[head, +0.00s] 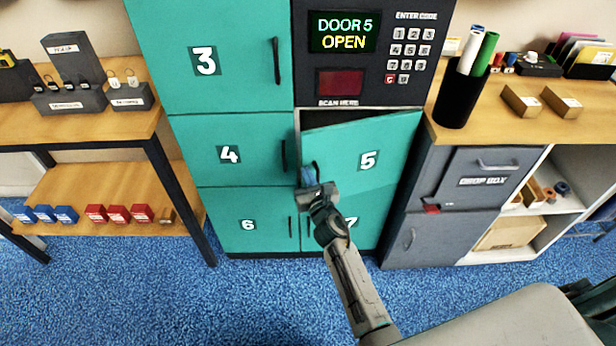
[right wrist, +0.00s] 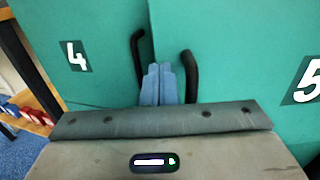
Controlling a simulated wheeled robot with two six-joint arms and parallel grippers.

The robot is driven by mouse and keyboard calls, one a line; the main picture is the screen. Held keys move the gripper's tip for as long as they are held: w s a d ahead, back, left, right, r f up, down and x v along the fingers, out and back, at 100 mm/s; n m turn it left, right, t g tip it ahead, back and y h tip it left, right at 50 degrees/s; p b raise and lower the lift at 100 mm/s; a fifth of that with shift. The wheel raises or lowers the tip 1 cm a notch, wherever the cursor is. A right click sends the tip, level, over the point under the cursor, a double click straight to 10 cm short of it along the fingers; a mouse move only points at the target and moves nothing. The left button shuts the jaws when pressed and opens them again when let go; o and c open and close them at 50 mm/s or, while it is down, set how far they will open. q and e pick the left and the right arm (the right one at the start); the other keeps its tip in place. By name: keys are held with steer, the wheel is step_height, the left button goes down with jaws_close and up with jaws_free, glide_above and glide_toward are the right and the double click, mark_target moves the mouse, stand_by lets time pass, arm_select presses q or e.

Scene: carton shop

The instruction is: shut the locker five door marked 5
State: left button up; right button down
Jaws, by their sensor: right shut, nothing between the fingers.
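The locker five door (head: 385,140) is teal, marked 5, and stands ajar. A gap shows along its top, widest at the left, where its free edge sits out from the locker front. My right gripper (head: 309,176) is at that left edge, with its blue fingers together and empty. In the right wrist view the gripper (right wrist: 160,86) points at the seam between door 4 (right wrist: 100,40) and the locker five door (right wrist: 240,60), just left of door five's black handle (right wrist: 189,75). Whether the fingertips touch the door I cannot tell. My left gripper is out of view.
The display (head: 344,31) above reads "DOOR 5 OPEN". Doors 3 (head: 240,70), 4 (head: 255,135) and 6 (head: 270,220) look shut. A dark drop box (head: 482,182) stands close on the right, a wooden shelf table (head: 120,120) on the left. Blue carpet in front is open.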

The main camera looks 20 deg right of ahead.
arm_select(q)
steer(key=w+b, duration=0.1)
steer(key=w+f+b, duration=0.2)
steer(key=b, duration=0.1)
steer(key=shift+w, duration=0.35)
arm_select(e)
steer(key=w+m+h, duration=0.1)
steer(key=w, duration=0.6)
steer(key=shift+w+h, duration=0.25)
steer(key=shift+h, duration=0.15)
steer(key=shift+d, duration=0.1)
